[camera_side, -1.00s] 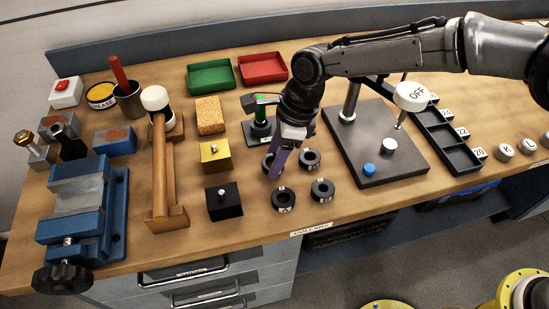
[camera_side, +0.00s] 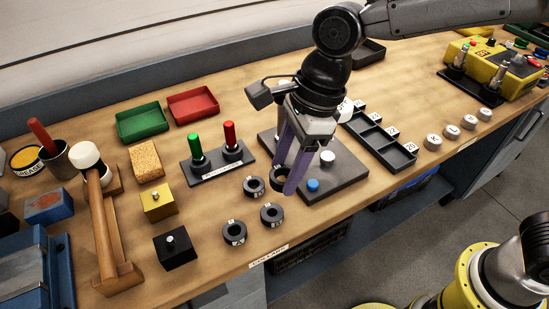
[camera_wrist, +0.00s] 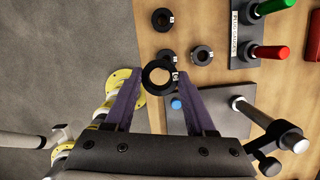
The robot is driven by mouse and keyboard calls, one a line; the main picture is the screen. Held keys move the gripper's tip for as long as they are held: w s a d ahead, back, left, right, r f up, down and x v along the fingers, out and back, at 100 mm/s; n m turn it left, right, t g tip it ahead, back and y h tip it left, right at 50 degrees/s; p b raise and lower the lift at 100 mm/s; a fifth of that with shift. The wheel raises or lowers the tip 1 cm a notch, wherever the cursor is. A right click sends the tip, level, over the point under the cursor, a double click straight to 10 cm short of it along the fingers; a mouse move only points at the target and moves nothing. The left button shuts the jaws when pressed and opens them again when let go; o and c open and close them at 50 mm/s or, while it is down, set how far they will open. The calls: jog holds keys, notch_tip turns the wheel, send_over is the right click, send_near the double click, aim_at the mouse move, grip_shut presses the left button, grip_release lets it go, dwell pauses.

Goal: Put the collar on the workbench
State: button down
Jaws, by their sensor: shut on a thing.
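My gripper (camera_side: 285,186) has purple fingers shut on a black ring-shaped collar (camera_side: 274,179), held above the bench beside the dark fixture plate. The wrist view shows the held collar (camera_wrist: 148,74) between the fingertips (camera_wrist: 159,79). Three more black collars lie on the wooden workbench (camera_side: 205,262): one at the back (camera_side: 254,186), one at the right (camera_side: 272,213) and one at the front (camera_side: 234,232). The fingers partly cover the held collar in the side view.
The dark fixture plate (camera_side: 352,178) with a blue knob (camera_side: 313,186) and a metal post (camera_wrist: 243,107) is close to my gripper. The plug gauge stand (camera_side: 218,166) is behind the collars. A black block (camera_side: 175,250) stands left. Bare wood lies along the front edge.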

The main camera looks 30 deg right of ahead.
notch_tip(320, 180, up, 12)
jog(key=f, duration=0.1)
jog(key=w+d+m+t, duration=0.1)
jog(key=w+d+m, duration=0.3)
jog(key=d, duration=0.7)
jog(key=w+d+m+t, duration=0.1)
jog(key=w+d+m, duration=0.25)
jog(key=d, duration=0.85)
jog(key=s+d+m+h, duration=0.25)
jog(key=d+m, duration=0.35)
jog(key=d, duration=1.4)
send_near(394, 102)
jog(key=shift+s+a+f+m+t, duration=0.15)
jog(key=shift+a+f+m+t, duration=0.15)
jog(key=shift+a+f, duration=0.25)
jog(key=shift+w+d+f, duration=0.25)
jog(key=shift+w+f, duration=0.25)
jog(key=shift+f, duration=0.1)
jog(key=shift+s+x, duration=0.1)
jog(key=shift+x, duration=0.8)
jog(key=shift+s+x, duration=0.15)
jog(key=shift+x, duration=0.75)
jog(key=shift+d+f, duration=0.15)
jog(key=shift+f, duration=0.1)
